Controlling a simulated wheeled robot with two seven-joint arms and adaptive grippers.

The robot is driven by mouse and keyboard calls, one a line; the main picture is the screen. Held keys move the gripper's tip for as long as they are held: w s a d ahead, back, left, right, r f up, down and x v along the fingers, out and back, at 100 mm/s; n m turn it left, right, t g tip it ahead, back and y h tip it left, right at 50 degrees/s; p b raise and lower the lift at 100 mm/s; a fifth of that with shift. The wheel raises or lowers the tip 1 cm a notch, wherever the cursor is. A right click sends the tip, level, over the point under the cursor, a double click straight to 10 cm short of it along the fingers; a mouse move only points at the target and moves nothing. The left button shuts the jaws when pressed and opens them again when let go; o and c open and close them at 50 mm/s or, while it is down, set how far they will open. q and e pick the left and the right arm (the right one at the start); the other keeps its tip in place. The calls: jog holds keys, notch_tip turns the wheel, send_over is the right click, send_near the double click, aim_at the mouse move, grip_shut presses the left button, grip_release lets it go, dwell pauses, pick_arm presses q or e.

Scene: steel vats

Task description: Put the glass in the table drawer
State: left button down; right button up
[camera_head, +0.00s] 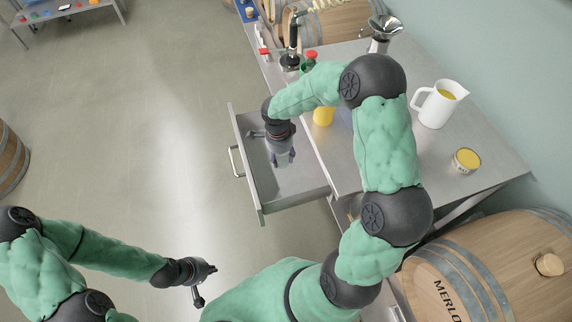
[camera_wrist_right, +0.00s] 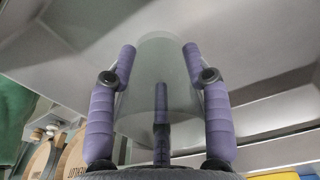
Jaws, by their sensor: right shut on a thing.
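The table drawer (camera_head: 292,205) is pulled out from the steel table (camera_head: 490,165); its handle (camera_head: 236,162) faces left. My right gripper (camera_head: 284,158) points down over the drawer's inside in the head view. In the right wrist view, the purple fingers of that gripper (camera_wrist_right: 160,85) are shut on a clear, faintly grey glass (camera_wrist_right: 158,58). The glass is hard to make out in the head view, and I cannot tell whether it touches the drawer bottom. My left gripper (camera_head: 205,282) is open and empty, with its fingers spread, over the floor at lower left.
A white pitcher (camera_head: 437,104), a yellow-topped tin (camera_head: 466,160) and a yellow cup (camera_head: 323,116) stand on the table. A dark tool with a handle (camera_head: 291,45) and a metal funnel (camera_head: 383,30) stand farther back. A Merlot barrel (camera_head: 490,250) is at lower right.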

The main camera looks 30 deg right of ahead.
aim_at(283, 172)
notch_tip(283, 172, down, 7)
jog(key=shift+r+b, duration=0.1)
jog(key=shift+b, duration=0.65)
jog(key=shift+r, duration=0.1)
jog(key=o, duration=1.4)
jog(key=shift+c, duration=0.2)
jog(key=shift+r, duration=0.25)
jog(key=r+p, duration=0.1)
jog(key=r, duration=0.2)
jog(key=r+p, duration=0.1)
jog(key=r, duration=0.3)
jog(key=r+p, duration=0.1)
jog(key=r, duration=0.3)
jog(key=shift+w+a+r, duration=0.2)
jog(key=shift+a+r, duration=0.05)
jog(key=shift+a, duration=0.05)
